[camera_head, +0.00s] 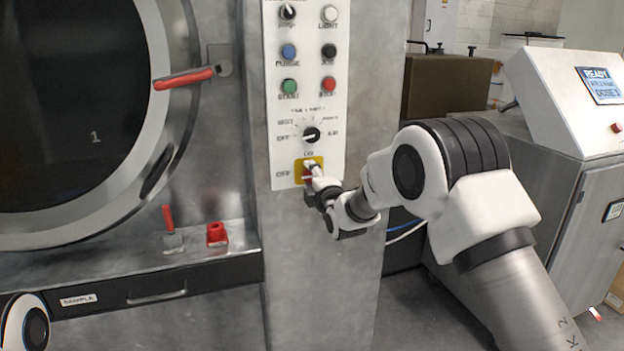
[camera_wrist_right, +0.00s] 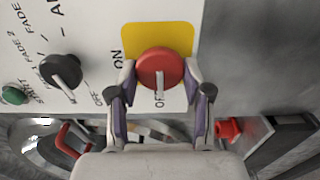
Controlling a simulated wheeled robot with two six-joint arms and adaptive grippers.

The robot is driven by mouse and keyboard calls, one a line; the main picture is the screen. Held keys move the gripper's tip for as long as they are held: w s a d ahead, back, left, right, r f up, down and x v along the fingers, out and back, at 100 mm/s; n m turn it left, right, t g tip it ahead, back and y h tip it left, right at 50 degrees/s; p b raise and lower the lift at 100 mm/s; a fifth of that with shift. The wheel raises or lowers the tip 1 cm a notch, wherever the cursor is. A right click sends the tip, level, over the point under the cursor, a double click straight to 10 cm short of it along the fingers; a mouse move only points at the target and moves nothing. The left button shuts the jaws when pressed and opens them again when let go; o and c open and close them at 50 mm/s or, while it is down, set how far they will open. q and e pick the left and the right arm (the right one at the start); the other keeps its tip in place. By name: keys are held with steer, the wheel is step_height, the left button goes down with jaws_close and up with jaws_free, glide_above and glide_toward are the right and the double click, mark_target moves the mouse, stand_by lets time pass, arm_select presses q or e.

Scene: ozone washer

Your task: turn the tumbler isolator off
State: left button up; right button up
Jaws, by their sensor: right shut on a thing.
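The tumbler isolator is a round red knob (camera_wrist_right: 160,66) on a yellow plate (camera_wrist_right: 150,32), low on the white control panel (camera_head: 337,120). ON is printed above it and OFF to its left in the head view. In the wrist view its white pointer mark aims at the OFF label. My right gripper (camera_wrist_right: 160,88) is shut on the knob, one finger on each side. In the head view the right gripper (camera_head: 313,176) partly hides the knob. My left gripper is not in view; only a piece of my left arm shows at the lower left corner.
Just above the isolator is a black selector knob (camera_head: 311,135); higher are several coloured buttons. A round door with a red handle (camera_head: 184,78) is at left. A ledge below it holds a red-handled tool (camera_head: 170,228) and a red block (camera_head: 217,234). A console (camera_head: 570,100) stands right.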

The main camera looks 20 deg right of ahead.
steer(key=o, duration=1.1)
steer(key=s, duration=1.2)
steer(key=shift+d, duration=0.15)
